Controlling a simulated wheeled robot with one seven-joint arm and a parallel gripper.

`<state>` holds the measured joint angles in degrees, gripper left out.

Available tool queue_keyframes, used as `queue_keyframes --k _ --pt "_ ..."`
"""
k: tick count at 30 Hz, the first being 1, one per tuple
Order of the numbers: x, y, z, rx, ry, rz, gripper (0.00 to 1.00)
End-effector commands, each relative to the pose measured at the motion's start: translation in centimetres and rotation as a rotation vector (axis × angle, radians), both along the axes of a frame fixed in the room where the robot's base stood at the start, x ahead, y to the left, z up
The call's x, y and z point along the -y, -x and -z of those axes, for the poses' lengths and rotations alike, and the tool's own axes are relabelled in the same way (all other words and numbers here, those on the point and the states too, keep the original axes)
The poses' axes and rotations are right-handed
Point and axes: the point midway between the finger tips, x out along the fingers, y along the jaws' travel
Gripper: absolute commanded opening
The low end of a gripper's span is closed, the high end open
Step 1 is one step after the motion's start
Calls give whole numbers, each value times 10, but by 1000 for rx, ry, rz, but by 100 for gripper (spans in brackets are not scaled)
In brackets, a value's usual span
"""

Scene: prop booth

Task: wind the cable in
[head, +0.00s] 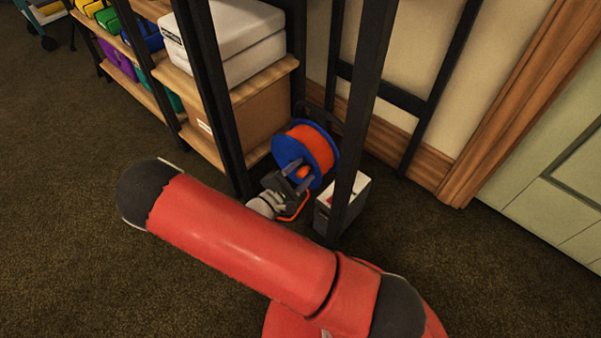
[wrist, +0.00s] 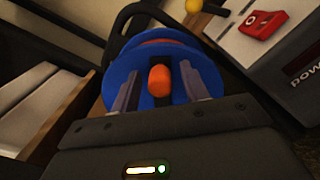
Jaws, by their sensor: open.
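The cable reel (head: 318,146) has blue flanges and a drum of orange cable. It stands on the floor beside the shelf, and its blue flange also fills the middle of the wrist view (wrist: 115,80). An orange crank knob (wrist: 159,80) sticks out from the flange towards me. My gripper (head: 293,176) is open. In the wrist view its two fingers stand on either side of the knob, with a gap visible on both sides. An orange strand (head: 295,214), seemingly cable, curves below my gripper in the head view. Its end is hidden.
A grey power box (head: 350,198) stands right of the reel behind a black post (head: 357,130); a red item (wrist: 263,24) lies on it. The wooden shelf (head: 265,80) with a cardboard box (head: 254,112) is close on the left. Open carpet lies at the front left.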

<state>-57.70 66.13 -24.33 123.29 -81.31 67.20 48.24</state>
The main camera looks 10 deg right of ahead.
Motion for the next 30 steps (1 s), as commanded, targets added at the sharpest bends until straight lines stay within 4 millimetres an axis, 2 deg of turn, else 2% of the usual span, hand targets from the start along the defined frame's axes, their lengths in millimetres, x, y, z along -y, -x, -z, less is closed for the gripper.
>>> queue_keyframes --k 5,12,18,30 --pt "-8 5 0 0 -2 -1 45" --pt "-41 29 0 0 -2 -4 45" --pt "-60 44 0 0 0 -3 45" --pt "-63 47 1 0 0 0 45"
